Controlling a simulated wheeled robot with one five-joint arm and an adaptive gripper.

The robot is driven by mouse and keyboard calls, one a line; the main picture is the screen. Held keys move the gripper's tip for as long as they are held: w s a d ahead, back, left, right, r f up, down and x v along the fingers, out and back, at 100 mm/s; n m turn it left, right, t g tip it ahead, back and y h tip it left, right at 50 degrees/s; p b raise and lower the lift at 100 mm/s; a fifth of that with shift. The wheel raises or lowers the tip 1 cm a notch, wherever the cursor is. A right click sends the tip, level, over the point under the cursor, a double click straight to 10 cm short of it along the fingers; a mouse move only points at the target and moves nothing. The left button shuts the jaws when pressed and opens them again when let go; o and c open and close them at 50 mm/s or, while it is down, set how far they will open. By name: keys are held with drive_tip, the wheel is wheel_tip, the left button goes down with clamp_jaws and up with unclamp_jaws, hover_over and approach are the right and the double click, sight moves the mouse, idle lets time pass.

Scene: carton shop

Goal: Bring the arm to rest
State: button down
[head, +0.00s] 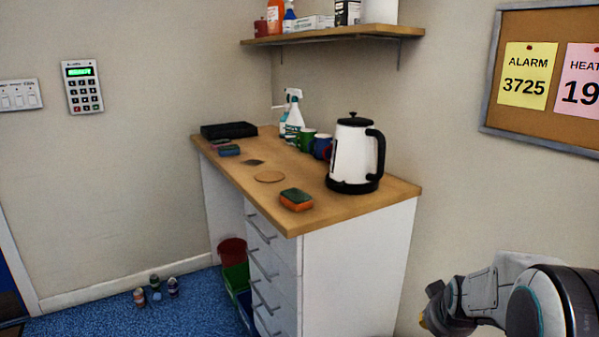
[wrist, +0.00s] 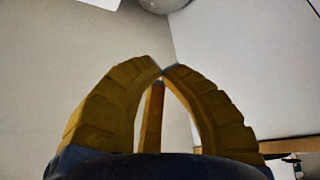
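My gripper (head: 430,318) is at the lower right of the head view, at the end of my arm, in front of the wall and to the right of the desk. In the wrist view its yellow fingers (wrist: 161,73) curve together and their tips meet or almost meet. A third yellow finger shows between them. I see nothing held between the fingers. In the head view the fingers are mostly hidden by the arm's own links.
A wooden-topped desk (head: 340,207) bears a white kettle (head: 352,155), an orange and green sponge (head: 296,200), mugs and a spray bottle (head: 294,117). A shelf (head: 340,33) and a corkboard (head: 505,120) hang on the walls. Small cans (head: 139,297) stand on the blue floor.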

drive_tip(key=s+a+r+n+g+p, duration=0.1)
drive_tip(key=s+a+r+p, duration=0.3)
drive_tip(key=s+r+p, duration=0.2)
drive_tip(key=s+a+r+n+g+y+p, duration=0.1)
drive_tip(key=s+a+r+p, duration=0.3)
drive_tip(key=s+r+p, duration=0.3)
drive_tip(key=s+a+r+n+g+p, duration=0.1)
drive_tip(key=s+a+r+p, duration=0.3)
drive_tip(key=s+r, duration=0.9)
drive_tip(key=shift+s+r+y+p, duration=0.25)
drive_tip(key=shift+r+y+p, duration=0.2)
drive_tip(key=shift+p, duration=0.75)
